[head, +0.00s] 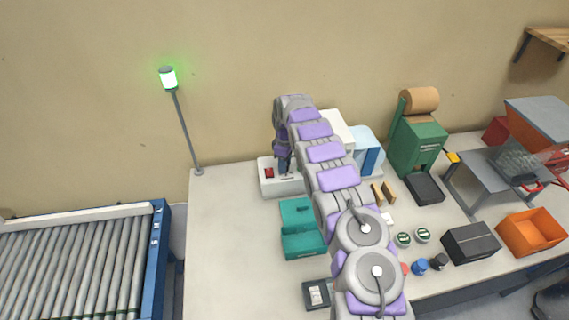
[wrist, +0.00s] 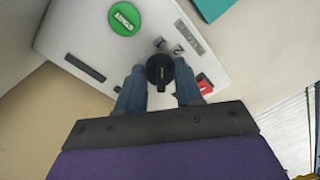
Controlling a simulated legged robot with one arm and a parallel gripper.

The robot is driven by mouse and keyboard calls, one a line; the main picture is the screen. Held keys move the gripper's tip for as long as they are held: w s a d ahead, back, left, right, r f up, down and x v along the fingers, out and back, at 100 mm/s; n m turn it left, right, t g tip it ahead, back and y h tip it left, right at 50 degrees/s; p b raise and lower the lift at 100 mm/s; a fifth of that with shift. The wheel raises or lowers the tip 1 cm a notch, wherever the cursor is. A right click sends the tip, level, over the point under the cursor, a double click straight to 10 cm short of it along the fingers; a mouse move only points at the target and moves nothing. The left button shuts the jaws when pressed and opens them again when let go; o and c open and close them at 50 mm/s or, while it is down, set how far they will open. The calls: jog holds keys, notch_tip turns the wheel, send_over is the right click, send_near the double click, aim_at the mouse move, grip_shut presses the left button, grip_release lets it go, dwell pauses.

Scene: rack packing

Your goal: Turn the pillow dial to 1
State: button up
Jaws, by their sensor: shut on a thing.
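The pillow dial is a round black knob (wrist: 160,72) on a white machine panel, seen in the wrist view. Small printed marks sit beside it; the digit "2" is legible and the others are too small to read surely. My gripper (wrist: 159,82) has its two blue-grey fingers on either side of the dial, shut on it. The white machine (head: 270,187) stands at the back of the table in the head view, with a red switch (head: 269,173) on it. My arm and gripper hide the dial there.
The panel also bears a green button (wrist: 124,18), a dark slot (wrist: 85,68) and a red switch (wrist: 204,84). A lamp post (head: 184,125) glows green at left. The table's left part is bare.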

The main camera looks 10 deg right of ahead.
jog(key=shift+r, duration=0.1)
jog(key=o, duration=1)
jog(key=shift+w+d+r+p, duration=0.2)
jog(key=shift+r+p, duration=0.8)
jog(key=shift+r, duration=1.85)
jog(key=shift+w+a+r+p, duration=0.2)
jog(key=shift+r+p, duration=0.85)
jog(key=shift+r, duration=1.85)
jog(key=shift+w+d+r+p, duration=0.3)
jog(key=shift+r+p, duration=0.7)
jog(key=shift+r, duration=1.85)
